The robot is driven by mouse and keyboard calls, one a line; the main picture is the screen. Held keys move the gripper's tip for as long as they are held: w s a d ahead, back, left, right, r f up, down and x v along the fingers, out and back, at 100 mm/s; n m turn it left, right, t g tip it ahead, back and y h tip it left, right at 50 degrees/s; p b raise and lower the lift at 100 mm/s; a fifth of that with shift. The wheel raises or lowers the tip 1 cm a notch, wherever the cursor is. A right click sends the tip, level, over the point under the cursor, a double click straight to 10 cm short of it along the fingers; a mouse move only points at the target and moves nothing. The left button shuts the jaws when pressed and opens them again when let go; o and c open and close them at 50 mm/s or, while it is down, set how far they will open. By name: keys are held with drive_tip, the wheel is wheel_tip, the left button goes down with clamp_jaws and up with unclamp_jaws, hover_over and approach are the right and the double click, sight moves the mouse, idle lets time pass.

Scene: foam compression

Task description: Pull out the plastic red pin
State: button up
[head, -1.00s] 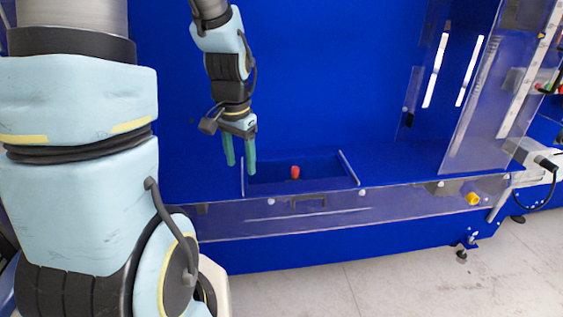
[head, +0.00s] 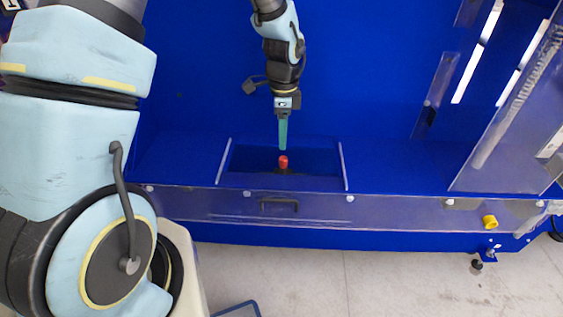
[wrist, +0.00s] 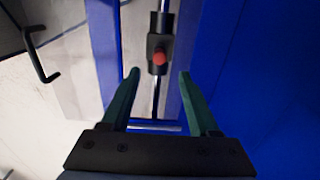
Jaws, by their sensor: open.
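The red pin (head: 283,161) stands up from a dark mount in the recess (head: 240,160) of the blue machine. In the wrist view the red pin (wrist: 159,57) sits on a black block (wrist: 157,46) on a metal rod (wrist: 155,100). My gripper (head: 283,148) points down just above the pin in the head view, its fingers seen edge-on. In the wrist view my gripper (wrist: 158,75) is open and empty, with a green finger on each side of the line to the pin. The pin appears beyond the fingertips, not touched.
A clear front panel (head: 400,207) with a dark handle (head: 279,205) runs along the machine's front edge. Thin metal rails (head: 344,166) flank the recess. A clear upright panel (head: 510,110) stands at the right. A yellow knob (head: 490,222) is at the lower right.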

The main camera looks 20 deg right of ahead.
sight(283, 158)
wheel_tip(283, 158, down, 9)
drive_tip(key=b, duration=0.6)
idle(1.4)
clamp_jaws()
idle(0.5)
idle(1.1)
drive_tip(key=shift+r+p, duration=2.7)
drive_tip(key=shift+r, duration=0.3)
